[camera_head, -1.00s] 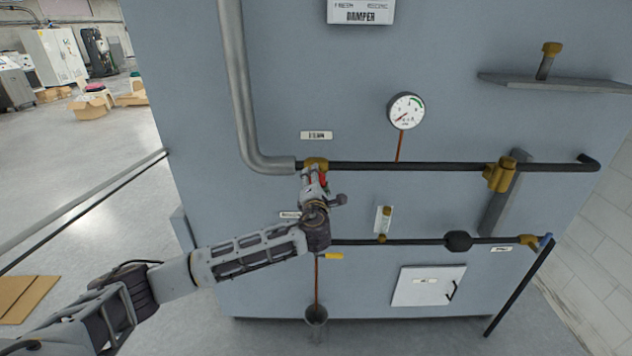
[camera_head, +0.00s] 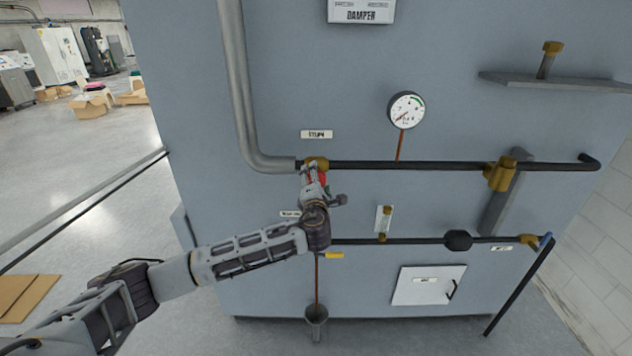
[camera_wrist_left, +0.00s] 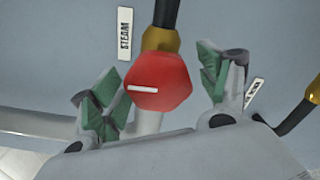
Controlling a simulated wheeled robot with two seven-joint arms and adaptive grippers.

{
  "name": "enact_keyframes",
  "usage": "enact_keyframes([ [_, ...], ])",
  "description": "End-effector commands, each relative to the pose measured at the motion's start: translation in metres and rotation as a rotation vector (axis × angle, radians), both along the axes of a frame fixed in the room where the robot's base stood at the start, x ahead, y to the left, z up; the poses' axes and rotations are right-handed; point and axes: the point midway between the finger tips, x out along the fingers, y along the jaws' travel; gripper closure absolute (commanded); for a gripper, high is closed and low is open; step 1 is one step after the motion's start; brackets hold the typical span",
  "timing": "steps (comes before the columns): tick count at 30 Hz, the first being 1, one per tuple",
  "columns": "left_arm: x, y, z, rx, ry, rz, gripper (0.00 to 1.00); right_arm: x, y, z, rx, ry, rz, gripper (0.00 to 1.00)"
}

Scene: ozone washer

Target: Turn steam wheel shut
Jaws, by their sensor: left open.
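My left gripper (camera_wrist_left: 160,92) is open, with green-padded fingers on either side of the wheel. A gap shows between the wheel and the right finger; contact on the left cannot be told. In the head view my left gripper (camera_head: 313,178) reaches up to the valve on the dark pipe and hides most of the red wheel (camera_head: 323,179). My right gripper is not in view.
The STEAM label (camera_head: 317,134) is above the valve. A pressure gauge (camera_head: 406,110) stands to the right. A lower pipe (camera_head: 400,241) runs below with a yellow handle (camera_head: 334,255) under it. A handrail (camera_head: 85,208) is at the left.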

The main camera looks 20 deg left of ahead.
Motion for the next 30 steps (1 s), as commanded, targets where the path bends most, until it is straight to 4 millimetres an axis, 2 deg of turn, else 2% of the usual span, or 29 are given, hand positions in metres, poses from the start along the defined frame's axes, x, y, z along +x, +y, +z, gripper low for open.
enact_keyframes([
  [11, -0.015, -0.004, 0.000, 0.000, 0.000, -0.001, 0.24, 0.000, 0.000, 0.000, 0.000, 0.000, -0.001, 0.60],
  [30, -0.089, -0.026, 0.000, 0.000, 0.000, -0.001, 0.24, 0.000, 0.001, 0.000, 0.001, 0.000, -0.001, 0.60],
])
